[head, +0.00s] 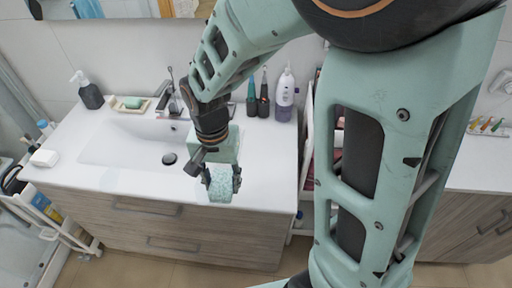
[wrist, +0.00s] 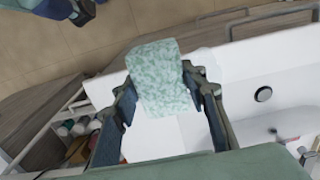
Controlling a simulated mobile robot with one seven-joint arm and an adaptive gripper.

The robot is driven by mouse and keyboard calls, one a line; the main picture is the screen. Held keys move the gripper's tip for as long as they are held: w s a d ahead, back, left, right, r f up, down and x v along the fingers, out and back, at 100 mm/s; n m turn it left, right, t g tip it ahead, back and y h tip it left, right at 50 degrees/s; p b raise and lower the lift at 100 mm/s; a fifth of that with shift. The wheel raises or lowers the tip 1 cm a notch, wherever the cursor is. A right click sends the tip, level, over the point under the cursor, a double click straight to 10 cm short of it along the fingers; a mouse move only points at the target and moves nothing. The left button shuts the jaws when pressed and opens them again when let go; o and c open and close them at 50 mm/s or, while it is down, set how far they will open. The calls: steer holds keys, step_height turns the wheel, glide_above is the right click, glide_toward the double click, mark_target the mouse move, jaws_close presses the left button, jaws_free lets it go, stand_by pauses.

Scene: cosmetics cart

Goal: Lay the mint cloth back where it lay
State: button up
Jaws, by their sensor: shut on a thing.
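The mint cloth (head: 221,183) is a folded, mottled mint-and-white piece. My gripper (head: 222,180) is shut on it, with one finger on each side, over the front right part of the white washbasin counter. In the wrist view the cloth (wrist: 160,80) sits between the two fingers of my gripper (wrist: 165,88) and covers part of the counter's front edge. I cannot tell whether its underside touches the counter.
The white counter (head: 262,165) is clear to the right of the cloth. The sink basin (head: 130,145) is on the left. Several bottles, including a white and purple one (head: 285,95), stand at the back right. A soap dish (head: 131,105) and a dark dispenser (head: 90,95) stand at the back left.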

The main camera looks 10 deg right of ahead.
steer(key=shift+w, duration=0.3)
steer(key=w+d+f+b, duration=0.2)
steer(key=w+d+f, duration=0.15)
steer(key=d, duration=0.45)
steer(key=b, duration=0.3)
glide_above(267, 190)
steer(key=a, duration=0.2)
steer(key=f, duration=0.3)
steer(key=s+f, duration=0.1)
steer(key=f, duration=0.1)
steer(key=shift+d, duration=0.25)
steer(key=shift+w+d+f+b, duration=0.25)
steer(key=shift+d+f+b, duration=0.05)
steer(key=shift+d+b, duration=0.1)
steer(key=shift+d+f, duration=0.15)
steer(key=shift+f, duration=0.05)
steer(key=shift+w+d+f+b, duration=0.1)
steer(key=shift+f+b, duration=0.6)
steer(key=shift+f, duration=0.15)
steer(key=shift+w+d+f+b, duration=0.1)
steer(key=shift+f+b, duration=0.55)
steer(key=shift+f, duration=0.2)
steer(key=shift+f, duration=0.15)
